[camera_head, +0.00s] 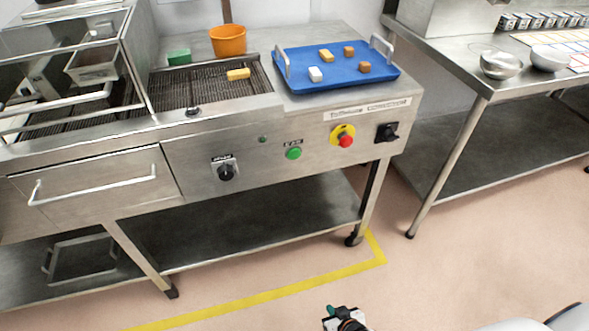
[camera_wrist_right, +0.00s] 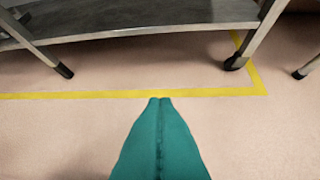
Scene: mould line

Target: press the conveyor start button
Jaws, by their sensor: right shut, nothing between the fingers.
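The green start button (camera_head: 293,153) is on the front panel of the steel conveyor machine (camera_head: 230,160), under a small dark label. A red emergency stop on a yellow plate (camera_head: 344,138) is to its right, and a black knob (camera_head: 226,171) is to its left. My right gripper (camera_head: 330,310) is low at the bottom of the head view, well below and in front of the panel, apart from it. In the right wrist view its teal fingers (camera_wrist_right: 160,100) are shut with nothing between them, above the floor. My left gripper is not in view.
A blue tray (camera_head: 290,88) with several small blocks sits on the machine top, beside an orange bucket (camera_head: 228,41). A steel table (camera_head: 470,75) stands at the right. Yellow tape (camera_head: 270,295) marks the floor. The floor before the machine is clear.

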